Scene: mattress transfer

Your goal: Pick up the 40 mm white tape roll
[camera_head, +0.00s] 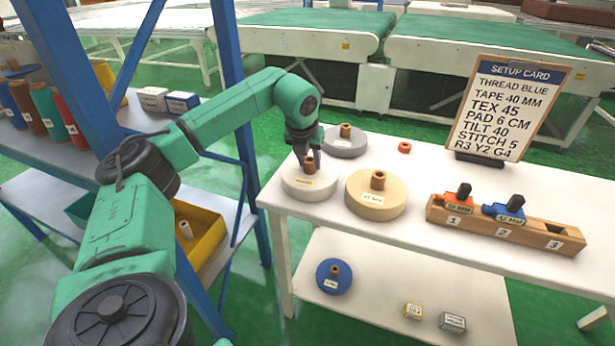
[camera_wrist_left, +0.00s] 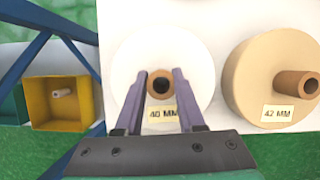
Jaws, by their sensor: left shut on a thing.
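The white tape roll (camera_head: 310,186) lies flat at the left end of the white table, with a brown core standing up from its middle. In the left wrist view the white roll (camera_wrist_left: 136,60) carries a label reading 40 MM. My left gripper (camera_head: 311,158) comes down from above onto the core. In the left wrist view the left gripper's fingers (camera_wrist_left: 161,82) stand on both sides of the core (camera_wrist_left: 160,84) and are shut on it. The roll appears to rest on the table. My right gripper is not in view.
A tan roll (camera_head: 376,202) labelled 42 MM is close on the right, and a grey roll (camera_head: 344,146) is just behind. A wooden block (camera_head: 540,236) with orange and blue pieces and a setup card (camera_head: 505,110) stand farther right. A blue shelf post (camera_head: 228,60) is left of the table.

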